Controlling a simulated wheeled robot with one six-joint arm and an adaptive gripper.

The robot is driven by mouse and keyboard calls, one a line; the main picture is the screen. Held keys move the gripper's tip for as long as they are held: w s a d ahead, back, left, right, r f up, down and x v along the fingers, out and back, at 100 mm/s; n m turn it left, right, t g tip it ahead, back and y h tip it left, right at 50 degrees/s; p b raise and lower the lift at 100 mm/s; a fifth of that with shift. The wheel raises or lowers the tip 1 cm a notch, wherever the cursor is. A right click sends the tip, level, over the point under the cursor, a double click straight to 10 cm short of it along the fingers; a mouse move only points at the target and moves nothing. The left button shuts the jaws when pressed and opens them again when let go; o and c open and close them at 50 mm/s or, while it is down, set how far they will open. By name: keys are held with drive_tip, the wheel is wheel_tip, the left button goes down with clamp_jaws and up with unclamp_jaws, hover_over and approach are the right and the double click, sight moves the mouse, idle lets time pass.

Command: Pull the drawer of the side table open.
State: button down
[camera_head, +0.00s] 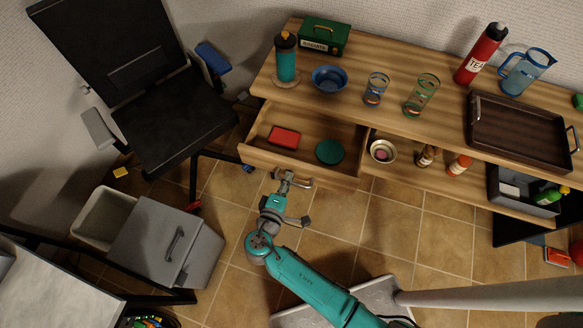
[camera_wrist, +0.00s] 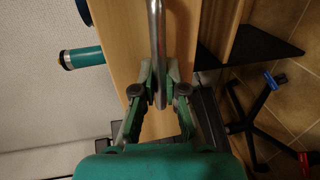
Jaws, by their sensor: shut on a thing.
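The side table (camera_head: 341,88) is a long wooden table against the wall. Its left drawer (camera_head: 344,181) stands pulled out, with its inside showing from above. A red box (camera_head: 284,137) and a dark green round thing (camera_head: 329,151) lie in the drawer. My gripper (camera_head: 284,177) is at the drawer's front, shut on the metal handle (camera_head: 304,183). In the wrist view the handle (camera_wrist: 156,45) runs as a bar between the fingertips of my gripper (camera_wrist: 159,92), against the wooden drawer front (camera_wrist: 125,40).
A black chair (camera_head: 175,120) stands left of the drawer, its base near the drawer's left corner. A grey bin (camera_head: 165,245) is at lower left. On the tabletop are a teal bottle (camera_head: 285,60), a blue bowl (camera_head: 329,79), glasses and a brown tray (camera_head: 515,130). Tiled floor lies before the drawer.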

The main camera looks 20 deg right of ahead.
drive_tip(key=shift+s+a, duration=0.3)
drive_tip(key=shift+s, duration=0.1)
drive_tip(key=c, duration=1.2)
unclamp_jaws()
drive_tip(key=shift+a, duration=0.1)
drive_tip(key=v, duration=1.2)
